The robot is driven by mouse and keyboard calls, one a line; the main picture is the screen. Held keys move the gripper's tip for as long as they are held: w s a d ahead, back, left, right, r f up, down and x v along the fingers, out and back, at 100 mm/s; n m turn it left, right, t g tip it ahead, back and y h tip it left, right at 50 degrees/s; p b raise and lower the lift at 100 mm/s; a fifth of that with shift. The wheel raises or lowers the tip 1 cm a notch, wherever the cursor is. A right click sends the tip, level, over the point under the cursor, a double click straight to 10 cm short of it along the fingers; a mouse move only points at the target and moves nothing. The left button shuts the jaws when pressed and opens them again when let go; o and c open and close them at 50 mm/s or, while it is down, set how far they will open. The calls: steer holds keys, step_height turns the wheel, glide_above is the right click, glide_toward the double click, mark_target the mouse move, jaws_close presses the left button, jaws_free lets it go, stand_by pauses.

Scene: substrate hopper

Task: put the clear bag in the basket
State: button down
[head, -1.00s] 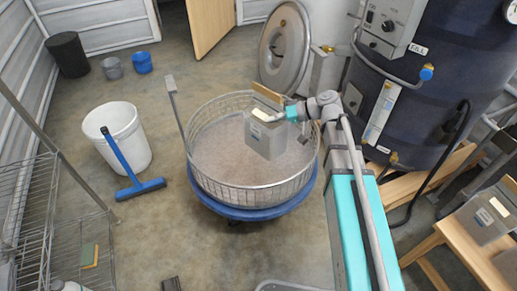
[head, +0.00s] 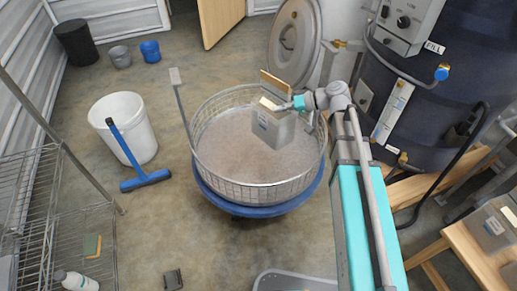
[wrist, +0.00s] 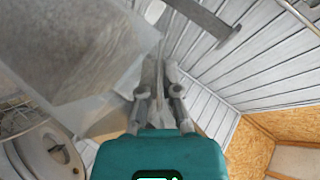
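The clear bag (head: 272,130) is a translucent, boxy bag with grey-brown contents. It is at the back right inside the rim of the round wire basket (head: 250,190) in the head view. Whether its bottom touches the basket floor I cannot tell. My gripper (head: 297,104) reaches in from the right at the bag's top. In the wrist view the fingers (wrist: 160,92) are close together on the bag's gathered edge, and the bag (wrist: 85,50) fills the upper left.
The basket sits on a blue round base (head: 262,210). A dark drum (head: 425,95) and a wooden bench (head: 470,245) with more bags (head: 495,222) are right. A wire rack (head: 70,230) is front left.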

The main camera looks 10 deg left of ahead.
steer(key=shift+f, duration=0.1)
steer(key=s+a+f+n+b, duration=0.1)
steer(key=s+a+f+b, duration=0.5)
steer(key=a+f+b, duration=0.2)
steer(key=shift+s+f+n+b, duration=0.2)
steer(key=shift+f+n+b, duration=0.1)
steer(key=shift+f+b, duration=0.9)
steer(key=shift+r, duration=0.2)
step_height(320, 180, up, 58)
steer(key=p, duration=5.7)
steer(key=shift+f+p, duration=0.25)
steer(key=shift+p, duration=0.1)
steer(key=shift+w, duration=0.1)
